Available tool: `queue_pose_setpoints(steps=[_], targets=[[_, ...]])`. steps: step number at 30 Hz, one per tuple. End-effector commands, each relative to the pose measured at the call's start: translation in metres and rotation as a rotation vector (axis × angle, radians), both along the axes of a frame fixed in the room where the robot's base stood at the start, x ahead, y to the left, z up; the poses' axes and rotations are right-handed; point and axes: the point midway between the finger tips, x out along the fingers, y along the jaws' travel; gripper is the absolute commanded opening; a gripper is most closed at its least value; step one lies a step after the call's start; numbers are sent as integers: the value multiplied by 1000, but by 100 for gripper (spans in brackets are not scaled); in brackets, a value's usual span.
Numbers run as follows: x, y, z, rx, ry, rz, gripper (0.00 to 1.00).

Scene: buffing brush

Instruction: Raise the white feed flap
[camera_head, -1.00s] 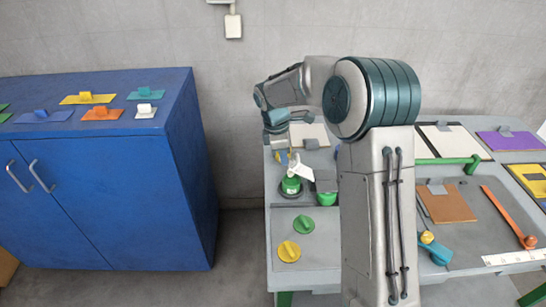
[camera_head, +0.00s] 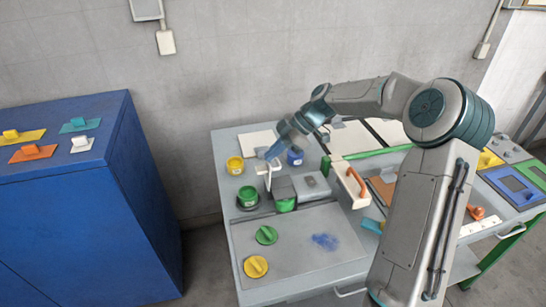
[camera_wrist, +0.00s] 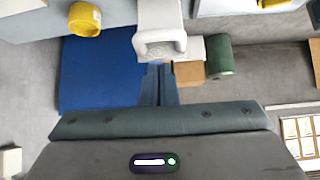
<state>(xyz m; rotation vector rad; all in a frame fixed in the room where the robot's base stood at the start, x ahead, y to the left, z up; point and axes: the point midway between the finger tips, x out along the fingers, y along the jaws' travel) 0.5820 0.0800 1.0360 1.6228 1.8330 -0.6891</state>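A white part with a loop-shaped handle, which looks like the white feed flap (camera_head: 268,176), stands between the yellow pot and the grey block on the workbench. The white handle (camera_wrist: 160,42) shows large at the top middle of the wrist view, just beyond my fingertips. My gripper (camera_head: 274,152) points down and left above it, blurred in the head view. In the wrist view, the two bluish fingers (camera_wrist: 160,84) lie close together and look shut, with nothing visible between them. I cannot tell whether they touch the handle. The flap's hinge and lower edge are hidden.
A yellow pot (camera_head: 235,166), blue pot (camera_head: 295,156) and green pot (camera_head: 247,196) stand nearby. A white panel with an orange handle (camera_head: 354,183) stands right of the grey block (camera_head: 312,186). Green and yellow knobs sit in front. A blue cabinet (camera_head: 80,200) stands left.

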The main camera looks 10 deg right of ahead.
Motion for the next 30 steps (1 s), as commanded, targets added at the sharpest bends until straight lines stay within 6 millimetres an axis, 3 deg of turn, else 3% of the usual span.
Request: queue_pose_setpoints(steps=[1,15,30], targets=[[-4,-6,-21,35,29,7,0],[1,-31,-29,320,71,16,0],[4,-38,-25,374,73,8,0]])
